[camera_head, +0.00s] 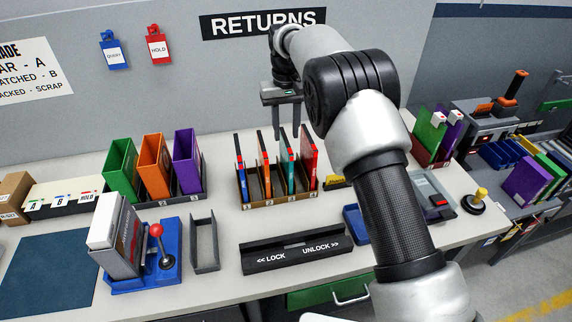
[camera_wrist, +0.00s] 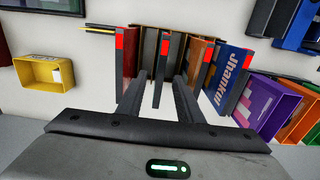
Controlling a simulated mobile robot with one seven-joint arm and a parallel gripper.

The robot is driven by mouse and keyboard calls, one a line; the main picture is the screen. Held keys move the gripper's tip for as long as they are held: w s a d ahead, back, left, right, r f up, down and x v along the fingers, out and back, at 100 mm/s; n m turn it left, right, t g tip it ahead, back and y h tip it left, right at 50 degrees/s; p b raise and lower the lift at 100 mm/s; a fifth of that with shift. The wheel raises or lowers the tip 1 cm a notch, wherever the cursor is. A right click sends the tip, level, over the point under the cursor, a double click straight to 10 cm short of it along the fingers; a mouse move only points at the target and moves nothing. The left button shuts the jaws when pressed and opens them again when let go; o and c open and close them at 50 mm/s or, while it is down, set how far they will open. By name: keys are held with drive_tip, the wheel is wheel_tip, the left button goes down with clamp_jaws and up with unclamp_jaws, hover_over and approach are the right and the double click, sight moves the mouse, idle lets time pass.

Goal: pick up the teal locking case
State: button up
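The teal locking case (camera_head: 289,176) stands upright in a numbered slot rack (camera_head: 263,202), between an orange case (camera_head: 264,167) and a red case (camera_head: 308,163). A blue case (camera_head: 240,170) stands at the rack's left end. My gripper (camera_head: 286,132) is open and points down at the top of the teal case. In the wrist view, the narrow edge of the teal case (camera_wrist: 163,72) with its red tab shows between my two fingers (camera_wrist: 161,80). Its lower part is hidden there. I cannot tell whether the fingers touch it.
A black lock/unlock bar (camera_head: 292,253) lies in front of the rack. Green, orange and purple binders (camera_head: 153,163) stand to the left. A blue lever fixture (camera_head: 163,262) holds a grey-white case (camera_head: 116,235). A yellow bin (camera_head: 336,182) is right of the rack.

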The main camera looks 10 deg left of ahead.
sight(286, 153)
wheel_tip(286, 153, down, 9)
drive_tip(key=shift+f+p, duration=0.1)
drive_tip(key=shift+p, duration=0.45)
drive_tip(key=shift+c, duration=0.5)
clamp_jaws()
